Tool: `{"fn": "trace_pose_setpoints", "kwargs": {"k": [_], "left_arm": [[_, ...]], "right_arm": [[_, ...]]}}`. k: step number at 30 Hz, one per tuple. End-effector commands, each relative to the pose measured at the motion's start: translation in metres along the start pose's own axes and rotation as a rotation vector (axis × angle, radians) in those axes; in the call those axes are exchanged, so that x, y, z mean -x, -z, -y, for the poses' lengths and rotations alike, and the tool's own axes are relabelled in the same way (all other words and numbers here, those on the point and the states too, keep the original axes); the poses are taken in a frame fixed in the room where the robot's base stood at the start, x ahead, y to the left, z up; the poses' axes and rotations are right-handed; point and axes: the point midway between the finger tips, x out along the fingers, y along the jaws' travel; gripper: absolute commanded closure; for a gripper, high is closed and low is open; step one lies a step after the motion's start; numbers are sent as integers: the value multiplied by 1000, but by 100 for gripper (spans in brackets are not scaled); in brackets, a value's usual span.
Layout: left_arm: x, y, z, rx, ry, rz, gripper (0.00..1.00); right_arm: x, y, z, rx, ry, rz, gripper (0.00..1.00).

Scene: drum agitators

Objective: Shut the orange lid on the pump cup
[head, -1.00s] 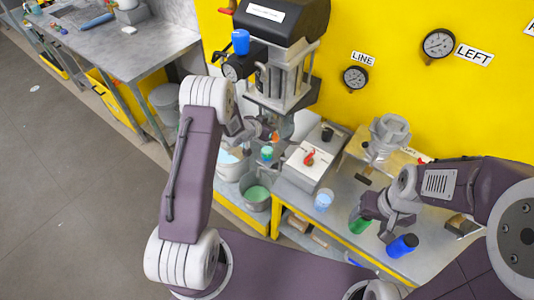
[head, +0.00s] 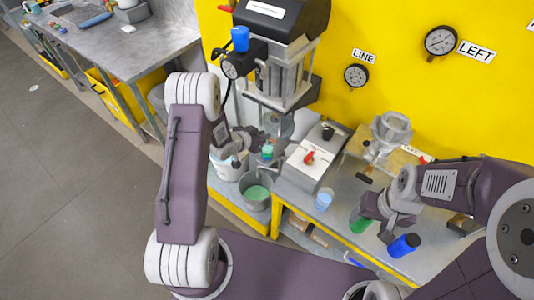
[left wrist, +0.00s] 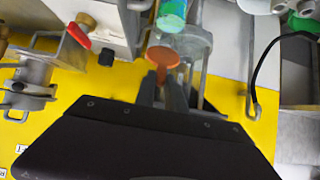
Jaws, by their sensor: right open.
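The orange lid (left wrist: 163,57) shows in the left wrist view as a round disc with a narrow part running down between my left gripper's fingertips (left wrist: 164,88). The fingers are close to that part on both sides; I cannot tell whether they touch it. A clear cup-like body (left wrist: 197,52), apparently the pump cup, is behind the lid, with a green-and-blue cylinder (left wrist: 172,14) beyond. In the head view my left gripper (head: 260,144) is at the pump below the machine, hiding the lid. My right gripper (head: 376,219) is open near a green container.
A green container (head: 360,224), a blue container (head: 403,245) and a light blue cup (head: 323,200) stand on the bench. A bucket (head: 256,191) is below my left gripper.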

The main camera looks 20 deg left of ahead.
Motion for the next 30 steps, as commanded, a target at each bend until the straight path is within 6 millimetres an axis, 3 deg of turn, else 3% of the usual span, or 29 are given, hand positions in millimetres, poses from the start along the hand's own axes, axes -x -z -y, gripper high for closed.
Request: {"fn": "trace_pose_setpoints", "kwargs": {"k": [8, 15, 25, 30], "left_arm": [[0, -1, 0, 0, 1, 0, 89], [4, -26, 1, 3, 1, 1, 89], [6, -29, 0, 0, 1, -1, 89], [3, -48, 1, 3, 1, 1, 89]], "right_arm": [[-1, 0, 0, 0, 0, 0, 34], [-16, -2, 0, 0, 0, 0, 34], [-17, -2, 0, 0, 0, 0, 34], [-32, -3, -1, 0, 0, 0, 34]]}}
